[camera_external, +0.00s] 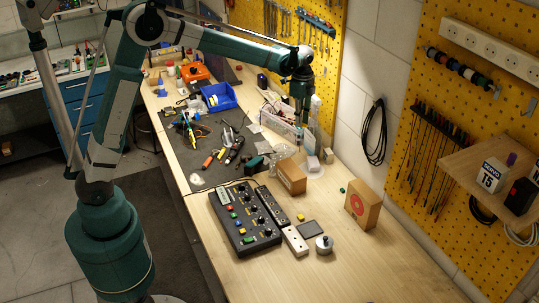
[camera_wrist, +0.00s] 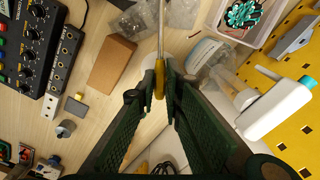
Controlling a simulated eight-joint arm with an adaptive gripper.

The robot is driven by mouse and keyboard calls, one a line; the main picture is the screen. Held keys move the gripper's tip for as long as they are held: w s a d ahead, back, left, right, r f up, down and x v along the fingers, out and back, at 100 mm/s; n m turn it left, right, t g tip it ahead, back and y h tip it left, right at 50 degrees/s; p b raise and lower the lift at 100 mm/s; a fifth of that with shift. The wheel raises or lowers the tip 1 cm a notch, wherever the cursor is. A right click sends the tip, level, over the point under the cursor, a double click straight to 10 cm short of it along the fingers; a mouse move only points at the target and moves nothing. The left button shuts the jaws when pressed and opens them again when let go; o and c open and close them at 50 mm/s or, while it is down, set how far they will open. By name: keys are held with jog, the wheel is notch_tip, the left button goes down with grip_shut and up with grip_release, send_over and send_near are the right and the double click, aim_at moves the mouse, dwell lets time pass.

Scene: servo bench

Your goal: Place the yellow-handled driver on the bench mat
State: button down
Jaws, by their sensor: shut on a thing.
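In the wrist view the yellow-handled driver (camera_wrist: 159,78) has its yellow handle between the fingertips of my gripper (camera_wrist: 161,92). The gripper is shut on that handle, and the thin metal shaft points toward the top of the picture. In the external view my gripper (camera_external: 302,117) is above the right side of the bench, near a clear bin; the driver is too small to make out there. The dark bench mat (camera_external: 188,160) lies on the bench, left of my gripper, with several tools and cables on it.
A clear bin (camera_external: 279,122) stands close to my gripper. A cardboard box (camera_external: 291,177), a black control box (camera_external: 243,218) and a carton with a red disc (camera_external: 362,206) stand nearer the front. A blue bin (camera_external: 218,97) is at the back. The front bench end is bare.

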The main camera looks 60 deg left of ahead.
jog(key=s+a+m, duration=0.2)
jog(key=s+a, duration=0.3)
jog(key=a, duration=0.5)
jog(key=s+a+m, duration=0.2)
jog(key=s+a, duration=0.3)
jog(key=a, duration=0.6)
jog(key=m, duration=0.6)
send_over(215, 135)
notch_tip(215, 135, down, 12)
jog(key=shift+a+r, duration=0.15)
jog(key=shift+r, duration=0.1)
jog(key=shift+s, duration=0.1)
jog(key=shift+f, duration=3.15)
jog(key=shift+f, duration=0.1)
jog(key=shift+f, duration=1.75)
jog(key=shift+f, duration=0.2)
